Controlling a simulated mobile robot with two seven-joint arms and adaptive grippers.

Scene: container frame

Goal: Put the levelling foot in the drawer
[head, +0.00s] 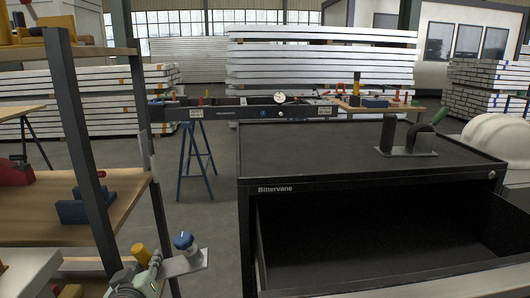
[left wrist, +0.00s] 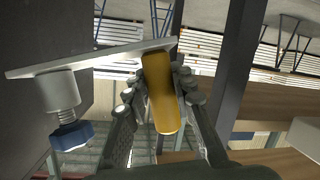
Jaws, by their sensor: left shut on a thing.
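The levelling foot (head: 188,259) is a pale metal plate with a yellow cylindrical grip and a stud topped by a blue knob. My left gripper (head: 148,266) is shut on its yellow grip, at the lower left of the head view. In the left wrist view the levelling foot (left wrist: 100,63) spans from the gripper's fingers (left wrist: 160,95) to the left, its threaded stud and blue knob clear of them. The drawer (head: 440,284) is pulled open in the black cabinet; its visible inside looks empty. The levelling foot is left of the drawer, outside it. My right gripper is out of view.
The cabinet top (head: 310,150) carries a dark plate with black posts and a green-tipped part (head: 408,150). A shelf rack with a dark upright (head: 88,150) and wooden boards (head: 100,208) stands close at the left. Blue trestles (head: 195,160) stand behind.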

